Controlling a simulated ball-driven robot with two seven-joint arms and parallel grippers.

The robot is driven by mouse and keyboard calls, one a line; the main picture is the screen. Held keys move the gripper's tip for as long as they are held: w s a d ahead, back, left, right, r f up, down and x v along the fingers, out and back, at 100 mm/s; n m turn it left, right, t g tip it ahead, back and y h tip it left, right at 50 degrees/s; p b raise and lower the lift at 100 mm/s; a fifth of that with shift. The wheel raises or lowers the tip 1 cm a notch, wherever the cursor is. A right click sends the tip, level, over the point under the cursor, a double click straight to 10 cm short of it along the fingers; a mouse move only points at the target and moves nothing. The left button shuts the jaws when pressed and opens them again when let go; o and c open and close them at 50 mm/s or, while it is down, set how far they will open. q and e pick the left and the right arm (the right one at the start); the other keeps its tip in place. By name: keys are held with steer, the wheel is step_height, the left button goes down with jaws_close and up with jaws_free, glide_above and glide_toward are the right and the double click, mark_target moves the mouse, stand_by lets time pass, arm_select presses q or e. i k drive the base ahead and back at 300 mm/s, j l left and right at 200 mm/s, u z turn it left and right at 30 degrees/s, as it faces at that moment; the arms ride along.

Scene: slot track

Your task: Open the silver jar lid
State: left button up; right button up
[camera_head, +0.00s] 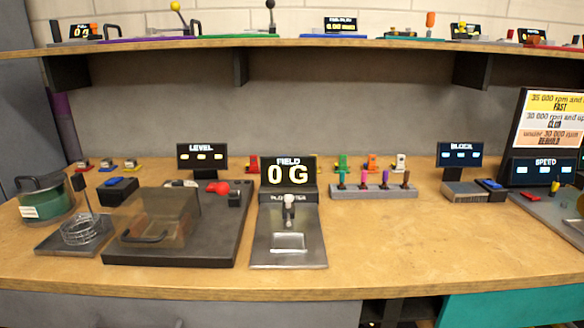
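A green jar (46,204) with a pale label stands at the far left of the workbench. A grey lid (42,184) with a dark handle sits on its top. The lid looks level and seated on the jar, but I cannot tell whether it is fully closed. No other jar with a silver lid is clear in this view. Neither of my grippers is in view.
A plate with a wire coil (82,230) stands right of the jar. Beside it is a dark base with a see-through box (160,218). The FIELD display (288,173) is central, with a metal plate before it. The right front bench (420,245) is clear.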

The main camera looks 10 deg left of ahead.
mark_target(34, 185)
steer(key=u, duration=1.75)
